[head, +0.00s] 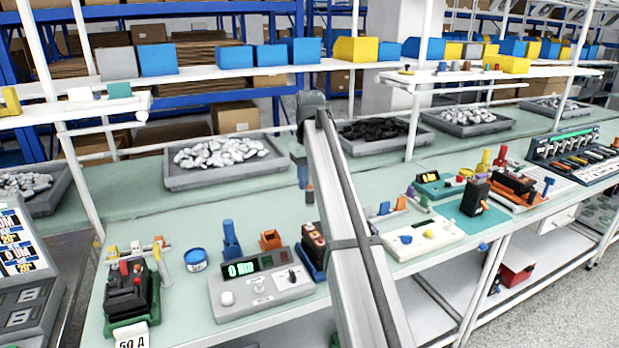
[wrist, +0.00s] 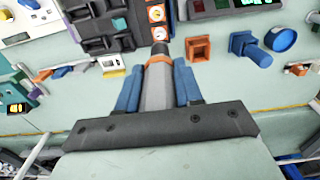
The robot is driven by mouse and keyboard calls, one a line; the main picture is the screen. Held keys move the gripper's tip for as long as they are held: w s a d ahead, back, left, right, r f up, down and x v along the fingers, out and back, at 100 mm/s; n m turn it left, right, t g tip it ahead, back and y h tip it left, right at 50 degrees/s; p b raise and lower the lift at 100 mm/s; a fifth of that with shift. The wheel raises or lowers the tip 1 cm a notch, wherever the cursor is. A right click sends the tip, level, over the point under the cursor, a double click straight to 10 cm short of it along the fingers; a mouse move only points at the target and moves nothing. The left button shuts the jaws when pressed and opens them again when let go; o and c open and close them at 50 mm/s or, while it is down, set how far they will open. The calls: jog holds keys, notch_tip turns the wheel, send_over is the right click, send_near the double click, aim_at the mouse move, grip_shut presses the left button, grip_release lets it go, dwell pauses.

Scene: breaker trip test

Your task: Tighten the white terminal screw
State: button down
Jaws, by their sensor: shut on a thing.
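My gripper (wrist: 158,82), with blue fingers, is shut on a driver-like tool (wrist: 159,64) with a grey body, an orange ring and a dark tip. In the head view my gripper (head: 302,175) is partly hidden by my arm, and the tool (head: 309,193) hangs down above the bench. A dark breaker block (head: 313,240) on a blue base stands below it. In the wrist view the block (wrist: 100,28) carries two pale round terminals (wrist: 157,14) with orange marks. The tool's tip appears beside the nearer one; contact and which screw is white cannot be told.
An orange open box (head: 270,240), a blue holder (head: 231,240) and a grey test box (head: 262,286) stand left of the block. A white box (head: 424,237) stands to the right. A grey tray (head: 222,172) lies behind. Bare bench shows between the items.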

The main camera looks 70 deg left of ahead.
aim_at(310, 202)
jog(key=shift+f, duration=3.1)
jog(key=shift+f, duration=0.8)
dwell(1.1)
jog(key=shift+r, duration=0.15)
dwell(0.7)
jog(key=shift+r, duration=2.9)
